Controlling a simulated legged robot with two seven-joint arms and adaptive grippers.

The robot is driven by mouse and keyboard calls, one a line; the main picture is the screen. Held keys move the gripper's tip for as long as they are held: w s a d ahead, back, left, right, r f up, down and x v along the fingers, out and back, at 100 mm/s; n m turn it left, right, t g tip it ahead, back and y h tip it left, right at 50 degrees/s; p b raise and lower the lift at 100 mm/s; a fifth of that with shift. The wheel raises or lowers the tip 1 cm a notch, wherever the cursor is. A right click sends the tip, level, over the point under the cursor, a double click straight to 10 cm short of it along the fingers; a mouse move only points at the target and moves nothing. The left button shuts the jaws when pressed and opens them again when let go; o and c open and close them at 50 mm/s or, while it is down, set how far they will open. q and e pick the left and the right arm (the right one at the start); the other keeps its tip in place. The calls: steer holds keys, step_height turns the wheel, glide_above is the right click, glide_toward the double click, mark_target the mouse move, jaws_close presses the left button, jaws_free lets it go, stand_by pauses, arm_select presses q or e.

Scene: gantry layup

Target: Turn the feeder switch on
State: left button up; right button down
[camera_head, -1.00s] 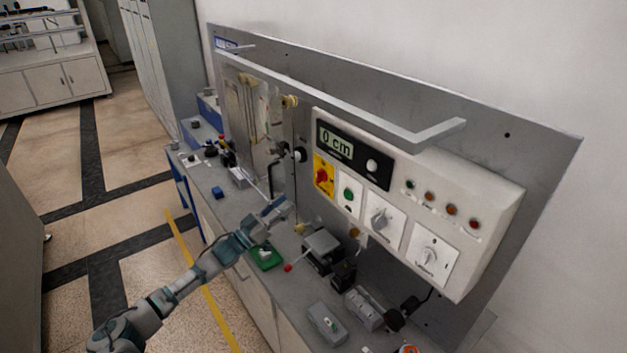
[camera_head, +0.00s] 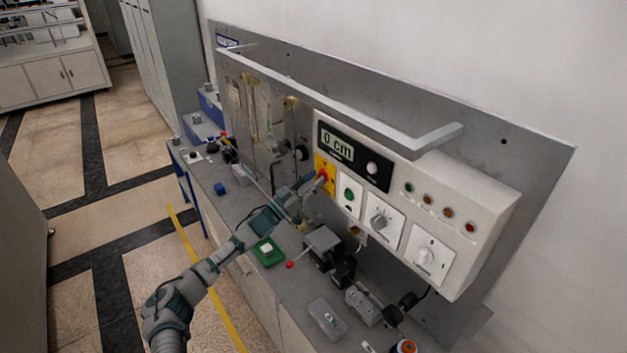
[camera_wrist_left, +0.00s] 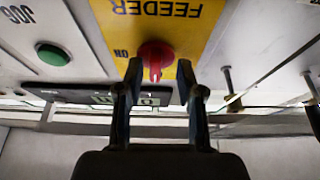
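The feeder switch is a red rotary knob (camera_wrist_left: 155,56) on a yellow plate (camera_wrist_left: 190,22) marked FEEDER and ON in the left wrist view, where the lettering appears upside down. In the head view the yellow plate (camera_head: 322,171) sits on the white control box, left of the green button. My left gripper (camera_wrist_left: 160,82) is open, its two fingers spread on either side of the knob's line. It looks just short of the knob; contact cannot be made out. In the head view my left gripper (camera_head: 318,181) covers part of the knob. My right gripper is out of view.
The green JOG button (camera_wrist_left: 53,54) is close beside the yellow plate. A display reading 0 cm (camera_head: 337,146) is above. A grey rail (camera_head: 350,110) juts out over the box. Dials, small boxes and a green block (camera_head: 267,253) stand nearby.

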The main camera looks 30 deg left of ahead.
arm_select(q)
steer(key=c, duration=0.5)
jaws_close()
steer(key=shift+s+d+r, duration=0.1)
steer(key=shift+d+r, duration=0.05)
steer(key=shift+d, duration=0.05)
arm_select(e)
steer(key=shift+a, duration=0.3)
